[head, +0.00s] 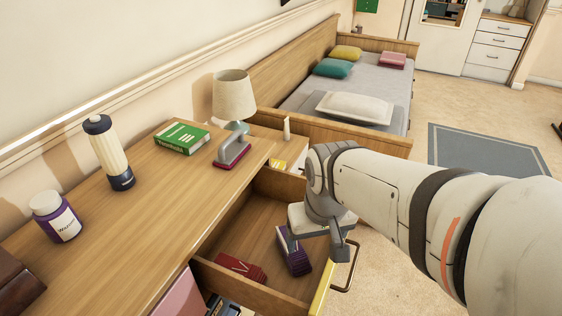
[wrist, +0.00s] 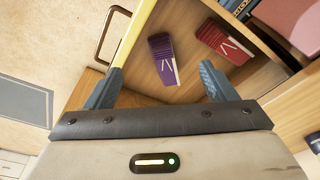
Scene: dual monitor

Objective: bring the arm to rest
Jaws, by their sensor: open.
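My gripper (wrist: 161,82) is open in the wrist view, with its two fingers apart and nothing between them. In the head view my gripper (head: 325,222) hangs at the end of my arm above a pulled-out wooden drawer (head: 228,283), near its front panel. A purple box-like item (head: 292,250) lies in the drawer below it; it also shows beyond the fingertips in the wrist view (wrist: 163,60). A red item (head: 242,268) lies to its left in the drawer and shows at the right in the wrist view (wrist: 225,43). My arm hides part of the drawer's right side.
The wooden desktop (head: 150,225) holds a white-and-purple jar (head: 55,218), a cream bottle (head: 108,153), a green book (head: 182,137) and a grey-and-red object (head: 232,151). A lamp (head: 234,97) stands behind. A bed (head: 350,85) is beyond. Open floor lies right of the drawer handle (head: 346,268).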

